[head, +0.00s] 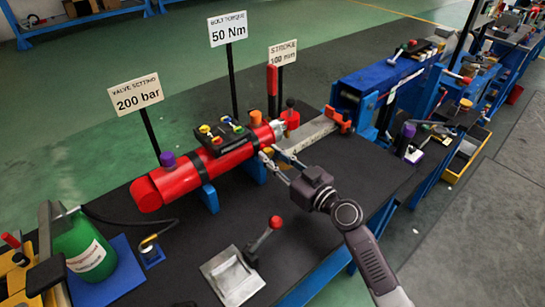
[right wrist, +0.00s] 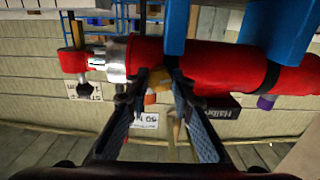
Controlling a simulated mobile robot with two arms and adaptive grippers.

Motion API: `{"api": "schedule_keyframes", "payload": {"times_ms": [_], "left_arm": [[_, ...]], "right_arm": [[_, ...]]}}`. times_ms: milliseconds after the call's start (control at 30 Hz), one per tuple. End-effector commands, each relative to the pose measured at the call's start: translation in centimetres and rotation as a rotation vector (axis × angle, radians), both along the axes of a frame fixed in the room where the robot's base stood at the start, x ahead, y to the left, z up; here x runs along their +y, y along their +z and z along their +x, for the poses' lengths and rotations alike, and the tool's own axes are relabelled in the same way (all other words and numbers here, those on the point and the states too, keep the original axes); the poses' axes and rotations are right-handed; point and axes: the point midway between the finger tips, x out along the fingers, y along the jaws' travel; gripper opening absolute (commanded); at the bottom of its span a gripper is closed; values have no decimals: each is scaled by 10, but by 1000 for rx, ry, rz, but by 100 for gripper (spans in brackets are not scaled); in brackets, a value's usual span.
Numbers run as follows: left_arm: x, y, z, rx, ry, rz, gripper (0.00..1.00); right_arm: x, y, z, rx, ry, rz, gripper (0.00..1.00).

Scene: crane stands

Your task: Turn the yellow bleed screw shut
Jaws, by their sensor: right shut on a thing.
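The long red cylinder (head: 237,154) lies across blue supports on the dark bench. My right gripper (head: 268,153) reaches its near side, close to the rod end.
A black block with coloured knobs (head: 223,135) and a purple cap (head: 168,159) sit on the cylinder. Signs on posts, like the 200 bar sign (head: 136,96), stand behind. A red-knobbed lever (head: 262,236) stands in front. A green jug (head: 86,250) is at left.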

Motion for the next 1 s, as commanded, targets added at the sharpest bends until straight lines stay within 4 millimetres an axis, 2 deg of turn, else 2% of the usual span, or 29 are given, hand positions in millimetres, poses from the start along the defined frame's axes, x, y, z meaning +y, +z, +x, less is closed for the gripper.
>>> {"api": "schedule_keyframes", "payload": {"times_ms": [600,1000], "left_arm": [[0,-15,-2,3,-1,1,49],[0,-17,-2,3,-2,0,49]], "right_arm": [[0,-1,0,248,0,341,0],[-1,0,0,325,0,447,0]]}}
